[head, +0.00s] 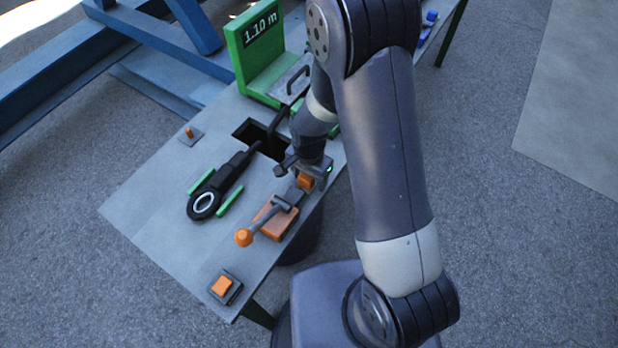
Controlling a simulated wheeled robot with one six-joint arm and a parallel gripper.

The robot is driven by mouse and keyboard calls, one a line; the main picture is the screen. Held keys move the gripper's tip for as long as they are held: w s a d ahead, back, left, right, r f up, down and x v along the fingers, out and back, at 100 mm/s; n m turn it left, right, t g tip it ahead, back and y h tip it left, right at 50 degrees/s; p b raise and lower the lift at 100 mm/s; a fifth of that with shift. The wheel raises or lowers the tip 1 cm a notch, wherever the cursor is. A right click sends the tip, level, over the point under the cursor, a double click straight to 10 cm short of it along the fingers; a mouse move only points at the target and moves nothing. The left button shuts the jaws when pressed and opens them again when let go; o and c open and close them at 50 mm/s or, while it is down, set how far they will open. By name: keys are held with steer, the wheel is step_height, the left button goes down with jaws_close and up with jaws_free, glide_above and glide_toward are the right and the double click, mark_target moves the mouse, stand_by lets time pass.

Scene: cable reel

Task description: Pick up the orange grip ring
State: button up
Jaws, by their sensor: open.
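A small orange piece (305,181), likely the orange grip ring, shows just below my gripper (303,168) on the right side of the grey table. Its shape is too small and partly covered to tell. My gripper is open, pointing down at this piece, with its dark fingers close around or just above it. I cannot tell whether they touch it. My wrist and forearm hide the area behind.
A black tool with a white ring (203,204) lies between green bars. A green display stand (253,50) reads 1.10 m. The table's left part (140,210) is clear.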

steer(key=shift+c, duration=0.3)
steer(key=c, duration=1.1)
steer(key=shift+r, duration=0.15)
steer(key=shift+c, duration=0.2)
step_height(320, 180, up, 10)
steer(key=shift+f+b, duration=0.1)
steer(key=shift+b, duration=0.25)
